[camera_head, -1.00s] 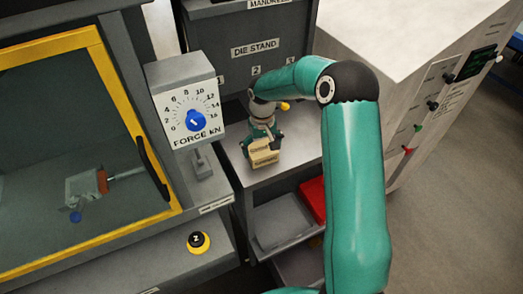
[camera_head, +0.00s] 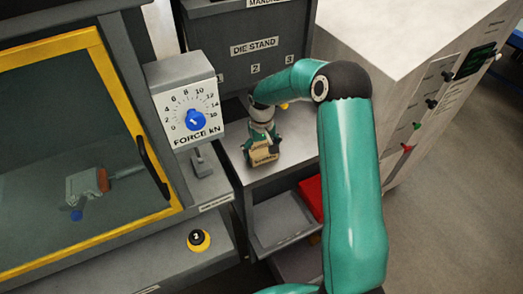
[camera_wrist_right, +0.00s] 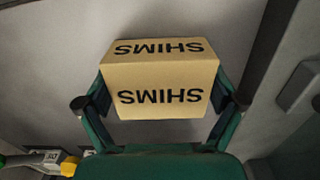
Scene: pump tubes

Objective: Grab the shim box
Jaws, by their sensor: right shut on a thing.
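The shim box (camera_wrist_right: 160,75) is a tan box with "SHIMS" printed on two faces; the lettering appears upside down in the right wrist view. My right gripper (camera_wrist_right: 160,104) has one finger against each side of the box and is shut on it. In the head view the box (camera_head: 264,155) shows small at the end of my right gripper (camera_head: 261,144), above the grey shelf top beside the die stand. Whether it touches the shelf is hard to tell. My left gripper is not in view.
The die stand (camera_head: 254,47) with numbered slots rises behind the shelf (camera_head: 292,151). The force dial box (camera_head: 189,100) stands to the left, by a yellow-framed door (camera_head: 122,110). A red bin (camera_head: 312,197) sits below. A yellow-ended item (camera_wrist_right: 68,165) lies near the gripper.

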